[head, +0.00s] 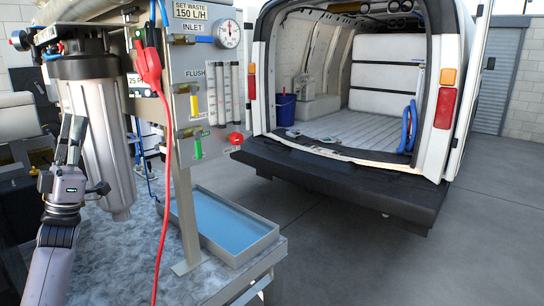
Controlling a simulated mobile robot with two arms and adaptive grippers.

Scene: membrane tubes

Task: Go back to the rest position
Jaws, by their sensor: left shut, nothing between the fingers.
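My left gripper (73,130) is at the left of the head view, pointing up, with its fingers shut and nothing between them. It stands in front of the grey filter housing (108,130), at its left side; I cannot tell if they touch. My left arm comes up from the bottom left corner. My right gripper is not in view.
A bench (205,275) carries a panel (190,100) with a gauge (227,34), flow tubes and valves. A red cable (167,200) hangs before it. An open van (340,180) stands right; the floor (480,230) there is clear.

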